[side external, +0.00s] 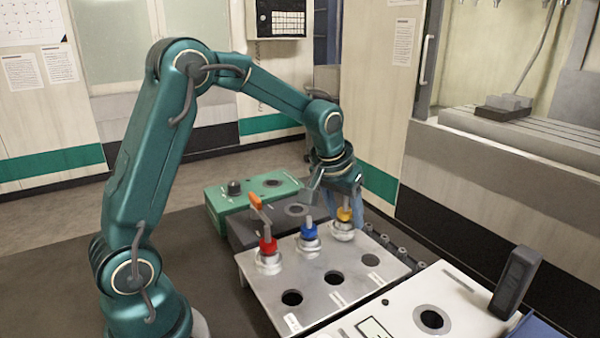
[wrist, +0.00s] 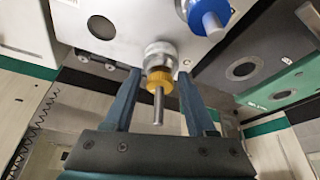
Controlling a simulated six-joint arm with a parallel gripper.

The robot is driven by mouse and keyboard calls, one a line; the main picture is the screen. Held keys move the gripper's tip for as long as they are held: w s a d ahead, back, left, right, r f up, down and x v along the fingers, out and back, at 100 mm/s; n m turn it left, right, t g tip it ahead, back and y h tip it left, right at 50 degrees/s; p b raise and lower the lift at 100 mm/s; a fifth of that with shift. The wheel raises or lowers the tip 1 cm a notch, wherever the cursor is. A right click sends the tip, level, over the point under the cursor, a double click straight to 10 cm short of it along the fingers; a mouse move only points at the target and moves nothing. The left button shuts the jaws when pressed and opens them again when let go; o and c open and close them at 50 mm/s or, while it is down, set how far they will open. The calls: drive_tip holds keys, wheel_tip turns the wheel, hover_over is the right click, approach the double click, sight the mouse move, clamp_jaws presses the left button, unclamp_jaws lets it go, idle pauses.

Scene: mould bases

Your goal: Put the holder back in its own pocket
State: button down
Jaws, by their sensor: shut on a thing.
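A holder with a yellow collar, a silver ring below it and a thin silver shank (side external: 343,225) stands at the back right of the light metal plate (side external: 317,258). In the wrist view the yellow-collared holder (wrist: 159,78) lies between the two fingers. My gripper (wrist: 159,75) is shut on it, and reaches down over it from above in the side view (side external: 337,205). The holder's lower end is hidden, so I cannot tell whether it is in a pocket or just above the plate. Three open round pockets show along the plate's front, one of them here (side external: 334,278).
A blue-collared holder (side external: 309,238) and a red-collared holder with an orange-tipped tool (side external: 267,245) stand left of it. A dark block (side external: 255,232) and green box (side external: 225,200) lie behind. A white unit with a hole (side external: 410,318) stands at the front right.

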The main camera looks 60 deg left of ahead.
drive_tip(key=shift+f, duration=0.1)
drive_tip(key=shift+c, duration=0.7)
unclamp_jaws()
drive_tip(key=shift+v, duration=2.55)
